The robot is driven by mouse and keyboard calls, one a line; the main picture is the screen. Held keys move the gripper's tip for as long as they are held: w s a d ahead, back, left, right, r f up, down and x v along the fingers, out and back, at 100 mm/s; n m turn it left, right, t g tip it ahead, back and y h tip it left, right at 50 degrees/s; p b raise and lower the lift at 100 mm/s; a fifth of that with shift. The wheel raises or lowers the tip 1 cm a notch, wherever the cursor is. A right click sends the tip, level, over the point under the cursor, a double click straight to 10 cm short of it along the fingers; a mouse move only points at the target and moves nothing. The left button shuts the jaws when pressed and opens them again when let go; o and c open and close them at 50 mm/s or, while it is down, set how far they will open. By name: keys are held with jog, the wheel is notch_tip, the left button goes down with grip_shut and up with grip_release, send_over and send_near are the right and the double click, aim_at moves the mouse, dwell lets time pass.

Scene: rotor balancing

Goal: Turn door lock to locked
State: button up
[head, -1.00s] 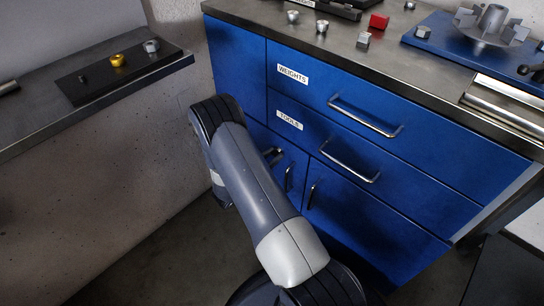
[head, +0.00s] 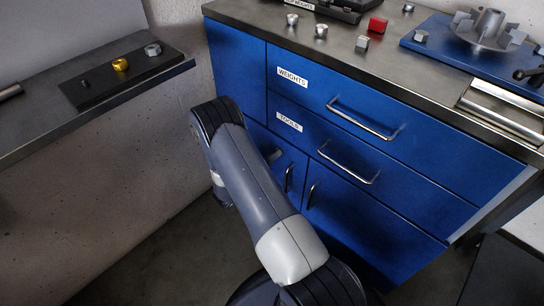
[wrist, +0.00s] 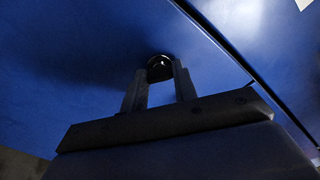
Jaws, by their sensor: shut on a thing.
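The door lock (wrist: 160,68) shows in the wrist view as a small, dark, round knob on a blue cabinet face. My gripper (wrist: 159,78) is shut on it, with one finger on each side. The fingers hide part of the lock, and I cannot tell which way it is turned. In the head view my own arm covers the lower left of the blue cabinet (head: 235,58), and the lock does not show there.
The cabinet has drawers labelled WEIGHTS (head: 292,77) and TOOLS (head: 289,121), with projecting bar handles (head: 362,119). Several small metal weights, a red block (head: 377,25) and a blue plate with a rotor (head: 415,38) sit on top. A grey bench (head: 40,125) stands at left.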

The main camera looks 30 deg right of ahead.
jog(key=shift+n+p, duration=0.65)
jog(key=shift+n, duration=3.05)
jog(key=o, duration=1)
jog(key=p+v, duration=0.1)
jog(key=v, duration=0.9)
jog(key=shift+a, duration=0.4)
jog(key=shift+s, duration=0.1)
